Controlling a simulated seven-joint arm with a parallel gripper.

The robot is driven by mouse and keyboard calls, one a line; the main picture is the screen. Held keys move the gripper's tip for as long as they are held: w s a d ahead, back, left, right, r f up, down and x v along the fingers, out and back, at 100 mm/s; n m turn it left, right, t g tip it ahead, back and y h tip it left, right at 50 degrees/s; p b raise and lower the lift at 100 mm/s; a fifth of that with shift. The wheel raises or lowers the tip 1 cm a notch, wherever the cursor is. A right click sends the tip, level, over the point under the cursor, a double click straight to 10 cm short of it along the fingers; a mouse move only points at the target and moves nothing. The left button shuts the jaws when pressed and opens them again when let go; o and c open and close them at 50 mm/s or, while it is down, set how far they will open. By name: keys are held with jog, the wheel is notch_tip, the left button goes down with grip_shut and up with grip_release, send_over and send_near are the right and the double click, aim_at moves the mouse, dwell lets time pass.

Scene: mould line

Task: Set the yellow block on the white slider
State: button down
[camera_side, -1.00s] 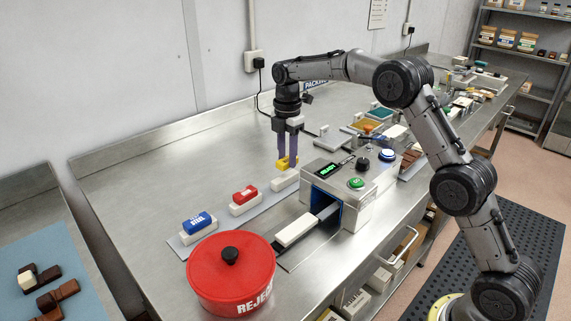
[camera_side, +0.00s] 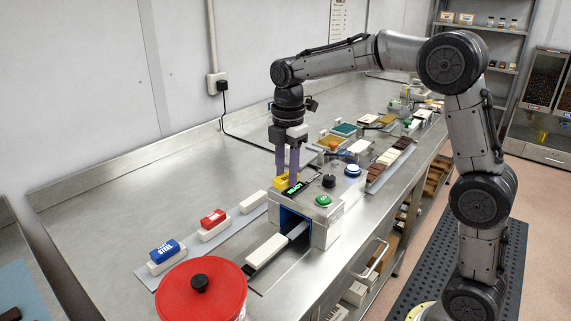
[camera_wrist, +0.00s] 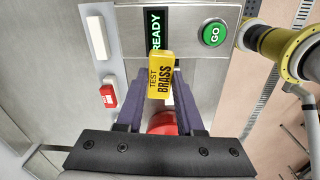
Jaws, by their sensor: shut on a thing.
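The yellow block (camera_side: 281,181), lettered TEST BRASS in the wrist view (camera_wrist: 159,76), is between the fingers of my gripper (camera_side: 287,172). My gripper is shut on it and holds it raised over the back left of the metal box. The white slider (camera_side: 265,251) sticks out of the box's dark blue-edged opening, toward the lower left. Its top is bare. My gripper is up and to the right of it in the side view. The slider's inner end is hidden in the box.
The metal box (camera_side: 326,232) has a READY display (camera_side: 293,189) and a green GO button (camera_side: 323,200). A red block (camera_side: 213,218) and a blue block (camera_side: 165,252) sit on white holders; a third holder (camera_side: 253,202) is empty. A red lidded pot (camera_side: 205,306) stands in front.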

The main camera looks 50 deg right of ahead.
jog(key=n, duration=0.1)
send_over(267, 248)
notch_tip(267, 248, down, 4)
jog(key=f, duration=0.1)
jog(key=shift+f, duration=2.75)
jog(key=shift+f, duration=0.25)
jog(key=shift+c, duration=2.3)
grip_release()
